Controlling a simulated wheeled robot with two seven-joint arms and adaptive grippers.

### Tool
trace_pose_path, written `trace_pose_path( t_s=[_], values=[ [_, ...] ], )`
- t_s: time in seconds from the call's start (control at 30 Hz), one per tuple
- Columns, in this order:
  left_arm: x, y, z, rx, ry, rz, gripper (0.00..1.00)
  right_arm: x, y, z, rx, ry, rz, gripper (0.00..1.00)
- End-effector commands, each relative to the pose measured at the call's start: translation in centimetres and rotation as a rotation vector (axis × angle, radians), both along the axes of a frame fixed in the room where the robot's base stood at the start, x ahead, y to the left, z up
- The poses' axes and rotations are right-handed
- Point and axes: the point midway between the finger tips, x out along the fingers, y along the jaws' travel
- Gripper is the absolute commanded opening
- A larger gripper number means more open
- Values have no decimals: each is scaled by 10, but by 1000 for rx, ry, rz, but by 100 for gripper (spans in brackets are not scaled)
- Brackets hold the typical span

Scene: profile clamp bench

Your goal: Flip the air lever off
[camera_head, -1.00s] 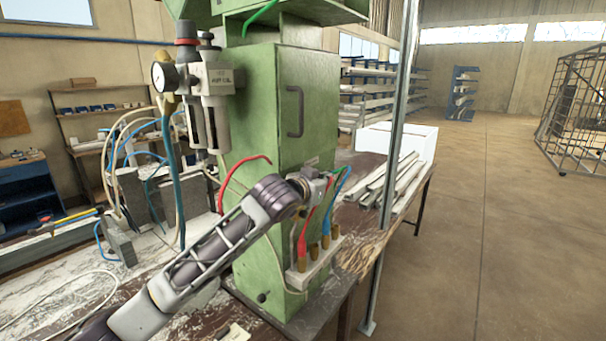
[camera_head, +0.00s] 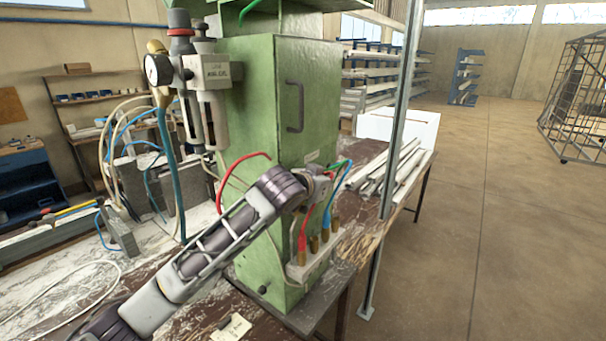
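The green machine cabinet (camera_head: 262,110) stands in the middle of the head view. A small grey metal fitting (camera_head: 319,187) with red, green and blue hoses sits low on its front. My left arm reaches in from the lower left, and its purple wrist overlaps the fitting's left side. My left gripper is mostly hidden behind the wrist, and its fingers cannot be told apart from the fitting. I cannot make out the air lever or tell whether the gripper touches it. My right gripper is not in view.
An air regulator with a round gauge (camera_head: 158,69) hangs left of the cabinet. Hoses end in brass fittings on a block (camera_head: 311,262) below. A thin metal post (camera_head: 397,150) stands right of the cabinet, before stacked profiles (camera_head: 385,177). Open floor (camera_head: 490,220) lies to the right.

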Motion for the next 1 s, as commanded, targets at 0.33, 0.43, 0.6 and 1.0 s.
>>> trace_pose_path(
  t_s=[0.33,0.43,0.6,1.0],
  values=[
    [-1,0,-1,5,7,0,0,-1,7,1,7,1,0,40],
    [-1,0,-1,5,7,0,0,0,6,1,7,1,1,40],
    [-1,0,-1,5,7,0,0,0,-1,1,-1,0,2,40],
    [-18,10,6,4,6,0,0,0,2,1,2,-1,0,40]
  ],
)
